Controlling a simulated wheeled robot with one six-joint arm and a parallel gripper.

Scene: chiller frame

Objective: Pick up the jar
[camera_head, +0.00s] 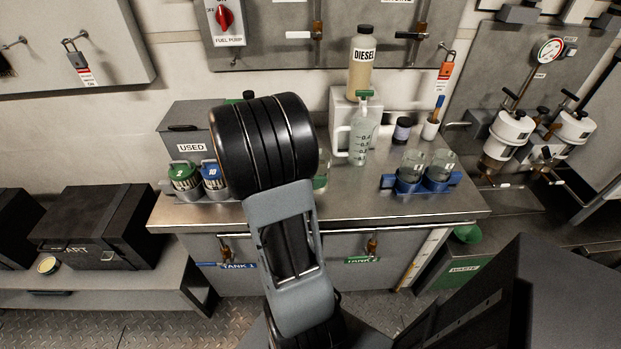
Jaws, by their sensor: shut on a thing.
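Two clear glass jars, a left one (411,167) and a right one (441,166), stand in a blue holder (388,183) at the right of the steel bench. Another clear glass piece (321,178) shows just right of my arm, mostly hidden behind it; I cannot tell whether it is a jar. My arm rises over the middle of the bench, and its big black joint blocks the view behind it. My gripper does not show, so its jaws and anything in them are hidden.
Green (184,177) and blue (212,176) canisters and a "USED" box (187,145) stand left.

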